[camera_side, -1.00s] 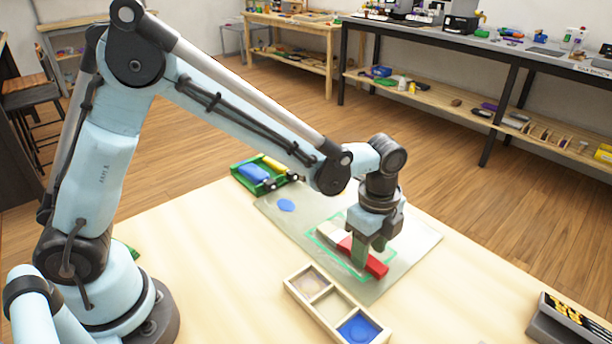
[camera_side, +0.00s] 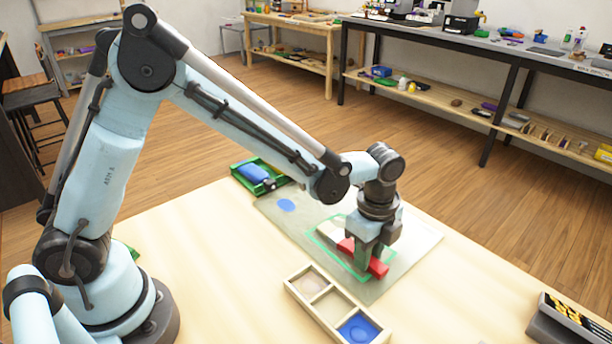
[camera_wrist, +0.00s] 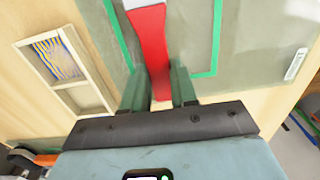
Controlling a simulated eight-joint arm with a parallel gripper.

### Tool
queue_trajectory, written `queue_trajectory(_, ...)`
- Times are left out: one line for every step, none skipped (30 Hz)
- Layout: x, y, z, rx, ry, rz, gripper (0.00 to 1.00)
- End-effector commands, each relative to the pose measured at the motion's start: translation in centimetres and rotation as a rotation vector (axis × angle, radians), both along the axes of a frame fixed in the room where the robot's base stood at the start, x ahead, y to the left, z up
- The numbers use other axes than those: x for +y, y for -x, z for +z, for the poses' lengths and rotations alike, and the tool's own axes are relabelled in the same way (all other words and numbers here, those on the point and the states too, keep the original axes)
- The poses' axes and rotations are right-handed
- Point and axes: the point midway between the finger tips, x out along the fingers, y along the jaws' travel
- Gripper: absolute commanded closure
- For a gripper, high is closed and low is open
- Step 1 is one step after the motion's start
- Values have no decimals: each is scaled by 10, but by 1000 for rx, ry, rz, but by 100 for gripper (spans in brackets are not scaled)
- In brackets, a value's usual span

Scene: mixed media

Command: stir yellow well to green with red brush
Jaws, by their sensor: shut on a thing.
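The red brush (camera_side: 378,268) has a red body and a whitish end, and lies along a green outlined frame on the grey mat. My gripper (camera_side: 366,258) is down over it with its green fingers shut on the red body. In the wrist view the red brush (camera_wrist: 153,50) runs up between the fingers (camera_wrist: 158,90). A pale wooden palette (camera_side: 328,312) stands in front of the mat. In the wrist view the blue well (camera_wrist: 58,58) has yellow streaks.
A green tray (camera_side: 243,172) with a blue piece (camera_side: 256,173) stands at the mat's far left corner. A blue spot (camera_side: 287,205) lies on the grey mat (camera_side: 405,250). A dark box (camera_side: 565,322) stands at the right edge.

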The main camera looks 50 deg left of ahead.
Motion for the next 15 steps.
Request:
queue_trajectory(0,0,0,0,0,0,92)
queue_trajectory(0,0,0,0,0,0,92)
queue_trajectory(0,0,0,0,0,0,93)
queue_trajectory(0,0,0,0,0,0,93)
queue_trajectory(0,0,0,0,0,0,93)
queue_trajectory(0,0,0,0,0,0,93)
queue_trajectory(0,0,0,0,0,0,93)
queue_trajectory(0,0,0,0,0,0,93)
queue_trajectory(0,0,1,0,0,0,93)
queue_trajectory(0,0,1,0,0,0,93)
queue_trajectory(0,0,1,0,0,0,93)
queue_trajectory(0,0,2,0,0,0,93)
queue_trajectory(0,0,3,0,0,0,93)
queue_trajectory(0,0,4,0,0,0,93)
queue_trajectory(0,0,6,0,0,0,93)
